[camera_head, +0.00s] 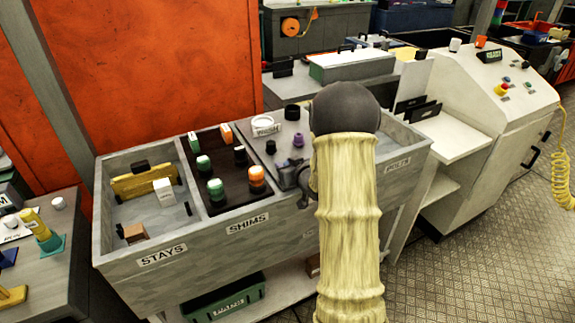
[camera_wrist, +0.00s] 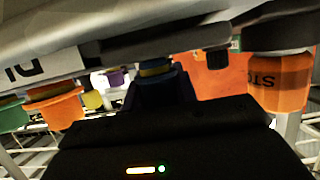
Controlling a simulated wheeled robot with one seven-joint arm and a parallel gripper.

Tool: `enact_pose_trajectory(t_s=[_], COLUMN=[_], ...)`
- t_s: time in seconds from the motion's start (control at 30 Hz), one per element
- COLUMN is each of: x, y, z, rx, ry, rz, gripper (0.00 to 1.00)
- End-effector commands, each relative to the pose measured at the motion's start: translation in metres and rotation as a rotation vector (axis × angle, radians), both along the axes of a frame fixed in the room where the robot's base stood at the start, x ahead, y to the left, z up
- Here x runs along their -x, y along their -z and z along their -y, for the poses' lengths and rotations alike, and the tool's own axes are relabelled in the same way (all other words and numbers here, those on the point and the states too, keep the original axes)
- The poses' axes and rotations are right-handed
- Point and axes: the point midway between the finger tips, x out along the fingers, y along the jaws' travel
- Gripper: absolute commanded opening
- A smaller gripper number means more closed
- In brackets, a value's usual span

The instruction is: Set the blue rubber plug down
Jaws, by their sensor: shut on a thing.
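My gripper (camera_head: 292,177) shows in the head view only in part, beside my cream sleeved arm, over the grey lid area right of the SHIMS compartment. The arm hides much of it. In the wrist view my gripper (camera_wrist: 158,98) is shut on the blue rubber plug (camera_wrist: 154,72), a dark blue piece with a yellow band near its end. The plug's lower part is hidden between the jaws. I cannot make out the plug in the head view, nor tell whether it touches a surface.
The grey bin (camera_head: 180,262) has a STAYS compartment with a yellow piece and white box, and a dark SHIMS compartment (camera_head: 222,207) with several green, orange and black plugs.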

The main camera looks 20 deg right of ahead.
Motion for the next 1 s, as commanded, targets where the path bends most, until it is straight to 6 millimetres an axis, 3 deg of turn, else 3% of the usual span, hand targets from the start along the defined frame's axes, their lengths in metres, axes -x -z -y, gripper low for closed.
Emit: enact_pose_trajectory(t_s=[0.07, 0.1, 0.2, 0.6, 0.77, 1.0], x=[0.000, 0.000, 0.000, 0.001, 0.020, 0.064], y=[0.003, 0.003, 0.002, -0.002, -0.008, -0.025], z=[0.000, 0.000, 0.000, 0.000, 0.002, 0.002], rx=[0.000, 0.000, 0.000, 0.000, 0.001, 0.001], ry=[0.000, 0.000, 0.000, 0.000, 0.002, 0.001], rz=[0.000, 0.000, 0.000, 0.000, 0.002, 0.002], gripper=[0.00, 0.32, 0.50, 0.50, 0.50, 0.50])
